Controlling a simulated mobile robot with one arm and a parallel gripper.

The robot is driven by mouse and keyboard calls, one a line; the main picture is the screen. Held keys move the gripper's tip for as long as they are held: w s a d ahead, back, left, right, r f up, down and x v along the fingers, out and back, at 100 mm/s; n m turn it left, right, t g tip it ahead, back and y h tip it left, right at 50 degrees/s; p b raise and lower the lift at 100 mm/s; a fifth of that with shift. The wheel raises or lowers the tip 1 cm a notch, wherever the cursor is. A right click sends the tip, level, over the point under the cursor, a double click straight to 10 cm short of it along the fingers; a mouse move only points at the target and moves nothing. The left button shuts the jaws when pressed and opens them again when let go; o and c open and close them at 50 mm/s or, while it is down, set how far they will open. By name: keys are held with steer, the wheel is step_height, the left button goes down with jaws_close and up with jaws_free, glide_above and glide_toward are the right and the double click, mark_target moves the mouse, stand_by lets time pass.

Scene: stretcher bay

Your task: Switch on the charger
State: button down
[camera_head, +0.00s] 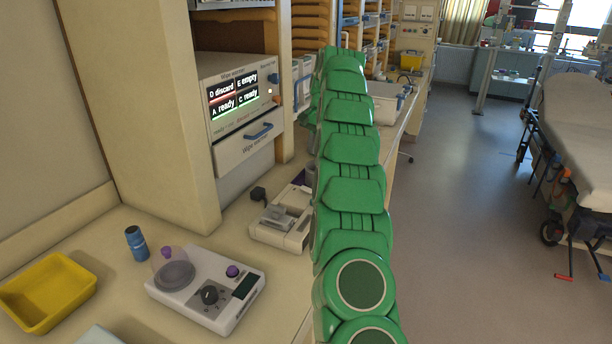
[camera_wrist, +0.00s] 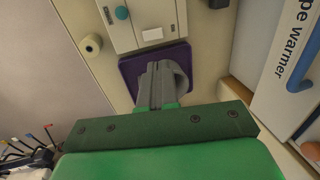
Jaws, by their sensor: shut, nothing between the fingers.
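In the wrist view my gripper (camera_wrist: 162,84) has its grey fingers together with nothing held, over a dark purple pad (camera_wrist: 128,72). A light grey box with a teal knob (camera_wrist: 122,13) and a small white rectangle (camera_wrist: 151,34) lies just beyond the fingertips; it may be the charger, but no label on it can be read. Contact with the fingers cannot be told.
The wipe warmer (camera_wrist: 285,70), with a blue handle, stands close at the right in the wrist view. In the head view a grey-white device (camera_head: 283,222), a scale-like device (camera_head: 215,280), a blue bottle (camera_head: 136,243) and a yellow tray (camera_head: 45,292) stand on the counter.

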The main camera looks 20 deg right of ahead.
mark_target(308, 189)
steer(key=shift+f, duration=0.1)
steer(key=x, duration=1.3)
steer(key=shift+w+f, duration=0.15)
steer(key=shift+f, duration=0.25)
steer(key=shift+f, duration=0.15)
steer(key=shift+w+a+f+h, duration=0.1)
steer(key=shift+w+h, duration=0.05)
steer(key=shift+h, duration=0.15)
steer(key=shift+g, duration=0.3)
steer(key=shift+f, duration=0.1)
steer(key=shift+s+d, duration=0.65)
steer(key=shift+s, duration=0.05)
